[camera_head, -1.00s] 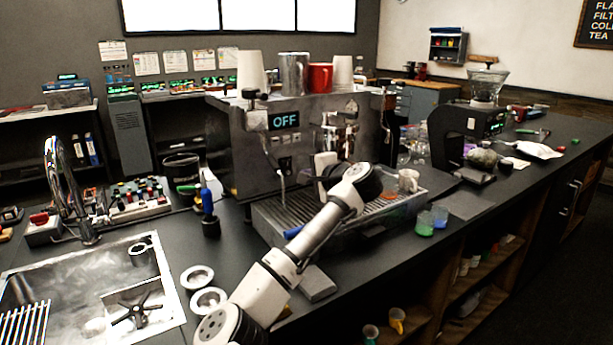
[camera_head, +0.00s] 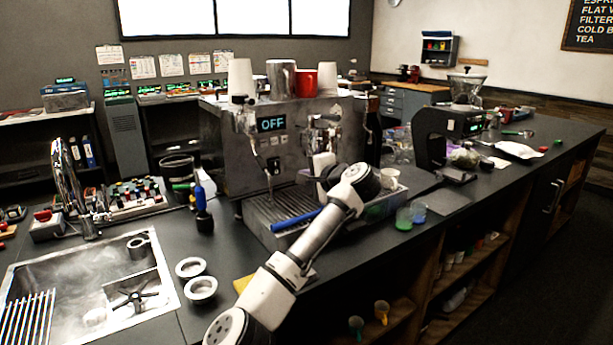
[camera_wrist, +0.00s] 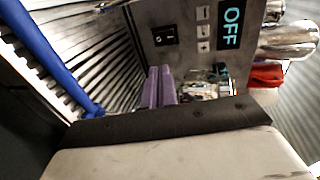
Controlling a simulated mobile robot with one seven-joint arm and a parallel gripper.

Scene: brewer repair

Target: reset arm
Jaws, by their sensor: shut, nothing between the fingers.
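My arm (camera_head: 292,268) reaches up from the bottom of the head view to the front of the espresso machine (camera_head: 222,150). Its wrist is in front of the machine, above the drip tray (camera_head: 258,218). My gripper (camera_wrist: 159,72) shows in the wrist view as two purple fingers side by side, shut and empty. In the head view the fingers are hidden behind my wrist. The machine's display (camera_head: 271,123) reads OFF; it also shows turned sideways in the wrist view (camera_wrist: 231,28). A blue rod-like handle (camera_head: 296,220) lies on the drip tray, left of my wrist.
A grinder (camera_head: 432,140) stands right of the machine. Small cups (camera_head: 404,219) stand near the tray's right end. Two round rings (camera_head: 190,268) lie by the sink (camera_head: 152,262). A red cup (camera_head: 305,84) and others stand on the machine.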

